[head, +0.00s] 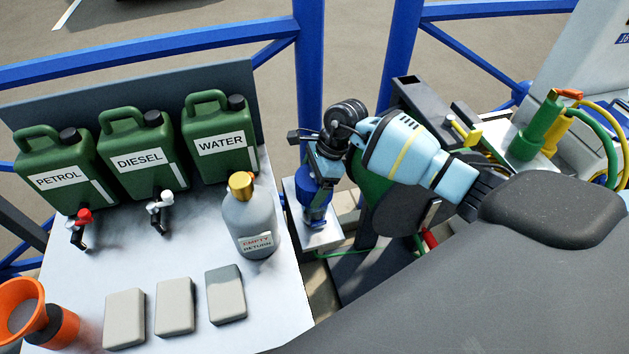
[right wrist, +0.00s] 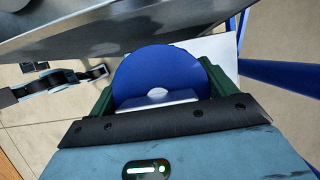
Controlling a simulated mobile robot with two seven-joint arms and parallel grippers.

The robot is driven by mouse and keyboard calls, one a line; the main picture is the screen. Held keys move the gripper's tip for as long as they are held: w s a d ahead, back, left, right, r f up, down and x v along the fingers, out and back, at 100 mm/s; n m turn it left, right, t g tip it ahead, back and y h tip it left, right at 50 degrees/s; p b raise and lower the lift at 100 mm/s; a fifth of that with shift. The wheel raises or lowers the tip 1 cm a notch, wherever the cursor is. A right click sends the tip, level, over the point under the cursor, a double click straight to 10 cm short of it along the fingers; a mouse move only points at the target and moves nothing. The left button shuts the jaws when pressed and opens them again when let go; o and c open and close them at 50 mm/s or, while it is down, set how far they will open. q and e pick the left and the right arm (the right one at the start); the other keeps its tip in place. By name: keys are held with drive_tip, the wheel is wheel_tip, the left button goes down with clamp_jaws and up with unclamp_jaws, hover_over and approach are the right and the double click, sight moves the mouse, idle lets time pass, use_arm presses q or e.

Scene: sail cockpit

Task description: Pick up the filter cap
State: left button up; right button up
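A blue filter cap (head: 316,207) sits above a small white platform beside the table in the head view. My right gripper (head: 318,178) is over it and hides part of it. In the right wrist view the blue round top (right wrist: 158,70) lies between two green fingers (right wrist: 158,85), set wide apart with one on each side. The fingers look very close to the cap's edges. I cannot tell whether they press on it.
The white table (head: 255,310) at left holds green petrol (head: 55,175), diesel (head: 140,160) and water (head: 222,140) cans, a grey bottle (head: 248,220), beige blocks (head: 175,305) and an orange funnel (head: 30,310). Blue rails (head: 308,70) stand behind. A metal surface (right wrist: 130,25) is close to the right wrist.

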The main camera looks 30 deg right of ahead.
drive_tip(key=c, duration=0.5)
drive_tip(key=shift+r, duration=0.1)
